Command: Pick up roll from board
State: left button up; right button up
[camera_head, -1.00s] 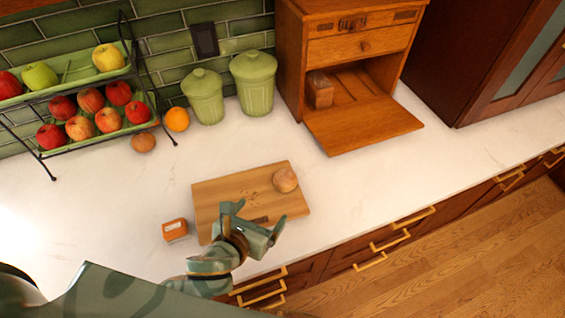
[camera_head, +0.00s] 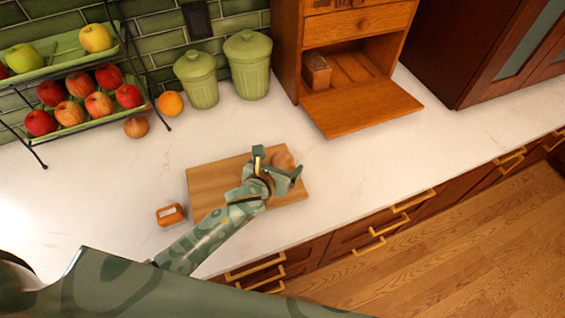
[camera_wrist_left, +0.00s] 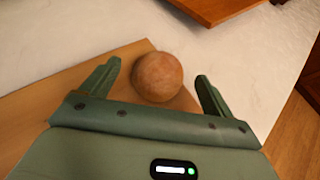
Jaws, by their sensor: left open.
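The round brown roll (camera_head: 283,160) lies on the far right part of the wooden cutting board (camera_head: 208,185) on the white counter. My left gripper (camera_head: 279,165) is over the board, open, with its fingers on either side of the roll in the head view. In the left wrist view the roll (camera_wrist_left: 157,76) shows just ahead of the space between the two open fingers (camera_wrist_left: 157,82). The gripper hides part of the roll and of the board in the head view. I cannot tell whether a finger touches the roll. My right gripper is not in view.
A small orange-brown box (camera_head: 170,214) lies left of the board. A wooden bread box (camera_head: 360,110) with its door folded down stands behind it to the right. Green canisters (camera_head: 248,65) and a fruit rack (camera_head: 60,85) stand along the back wall. The counter right of the board is clear.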

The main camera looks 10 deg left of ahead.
pick_arm(q)
jog(key=shift+x, duration=0.8)
jog(key=shift+s, duration=0.15)
jog(key=c, duration=1)
jog(key=shift+r, duration=0.15)
